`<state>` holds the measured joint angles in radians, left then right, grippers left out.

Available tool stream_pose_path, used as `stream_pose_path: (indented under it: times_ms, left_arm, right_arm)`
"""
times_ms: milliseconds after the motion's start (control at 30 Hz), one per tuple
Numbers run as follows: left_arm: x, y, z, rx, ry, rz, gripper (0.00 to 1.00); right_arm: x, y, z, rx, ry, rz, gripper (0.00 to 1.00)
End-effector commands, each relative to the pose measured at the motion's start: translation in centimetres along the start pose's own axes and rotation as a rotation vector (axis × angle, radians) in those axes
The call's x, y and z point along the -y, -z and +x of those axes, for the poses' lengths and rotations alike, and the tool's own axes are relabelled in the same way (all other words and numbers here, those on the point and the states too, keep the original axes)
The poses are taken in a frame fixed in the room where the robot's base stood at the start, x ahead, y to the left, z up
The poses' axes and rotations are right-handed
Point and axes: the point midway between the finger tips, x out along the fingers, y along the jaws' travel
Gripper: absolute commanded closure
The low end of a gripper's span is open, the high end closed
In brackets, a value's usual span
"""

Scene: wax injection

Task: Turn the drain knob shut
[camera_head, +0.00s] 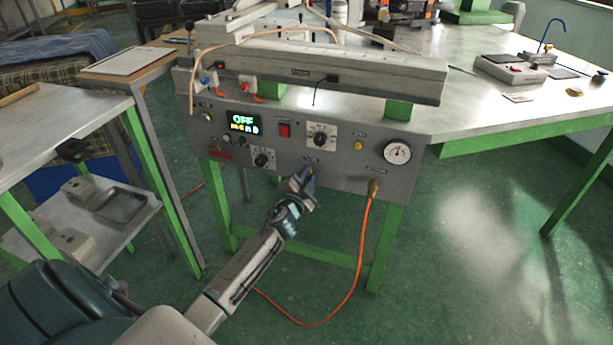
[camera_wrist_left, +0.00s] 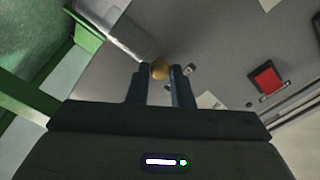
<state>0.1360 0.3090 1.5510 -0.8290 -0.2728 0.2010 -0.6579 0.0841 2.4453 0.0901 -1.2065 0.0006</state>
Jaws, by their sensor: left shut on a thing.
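The grey control panel (camera_head: 340,160) of the wax injector faces me. My left gripper (camera_head: 308,175) reaches its lower middle edge. In the left wrist view, the fingers (camera_wrist_left: 161,84) are shut on a small round brass knob (camera_wrist_left: 160,69) on the panel. This knob is mostly hidden by the fingers in the head view, so I cannot tell its angle. My right gripper is not in view.
Near the left gripper are a black dial (camera_head: 264,159), a larger dial (camera_head: 320,137), a red switch (camera_head: 284,130), a yellow knob (camera_head: 358,146) and a gauge (camera_head: 397,152). An orange hose (camera_head: 362,240) hangs from a brass fitting (camera_head: 374,188) on the right.

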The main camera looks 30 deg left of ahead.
Motion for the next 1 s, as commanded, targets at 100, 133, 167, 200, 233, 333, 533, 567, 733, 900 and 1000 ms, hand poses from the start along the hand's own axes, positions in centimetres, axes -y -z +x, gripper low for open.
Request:
stream_pose_path:
  times_ms: [100,133,167,200,233,333,533,567,733,900,1000]
  left_arm:
    - [-0.1,0.0,-0.1,0.001,-0.002,0.110,1.00]
    - [-0.1,0.0,-0.1,0.001,-0.002,0.137,1.00]
    - [-0.1,0.0,-0.1,0.001,-0.002,0.165,1.00]
    - [-0.1,0.0,-0.1,0.001,-0.002,0.202,1.00]
    - [-0.1,0.0,-0.1,0.001,-0.002,0.231,1.00]
    - [-0.1,0.0,-0.1,0.001,-0.002,0.319,1.00]
    - [-0.2,-0.1,-0.1,0.002,-0.003,0.472,1.00]
    - [-0.2,-0.1,-0.1,0.002,-0.003,0.492,1.00]
    - [-0.2,-0.1,-0.1,0.002,-0.003,0.581,1.00]
    - [-0.3,-0.1,-0.1,0.001,-0.003,0.635,1.00]
    - [-0.3,-0.1,-0.1,0.001,-0.003,0.654,1.00]
  right_arm:
    - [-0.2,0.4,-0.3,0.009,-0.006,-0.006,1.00]
    - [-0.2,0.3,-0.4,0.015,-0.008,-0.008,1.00]
    - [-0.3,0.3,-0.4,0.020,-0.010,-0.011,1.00]
    - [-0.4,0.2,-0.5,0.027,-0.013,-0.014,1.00]
    - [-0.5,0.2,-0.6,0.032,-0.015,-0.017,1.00]
    - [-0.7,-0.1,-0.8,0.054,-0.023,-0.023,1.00]
    - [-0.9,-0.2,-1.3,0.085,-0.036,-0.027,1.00]
    - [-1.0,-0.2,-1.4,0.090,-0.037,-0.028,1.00]
    - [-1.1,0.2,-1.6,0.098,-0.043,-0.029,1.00]
    - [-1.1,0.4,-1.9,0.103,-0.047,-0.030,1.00]
    - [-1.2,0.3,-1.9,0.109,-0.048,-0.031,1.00]
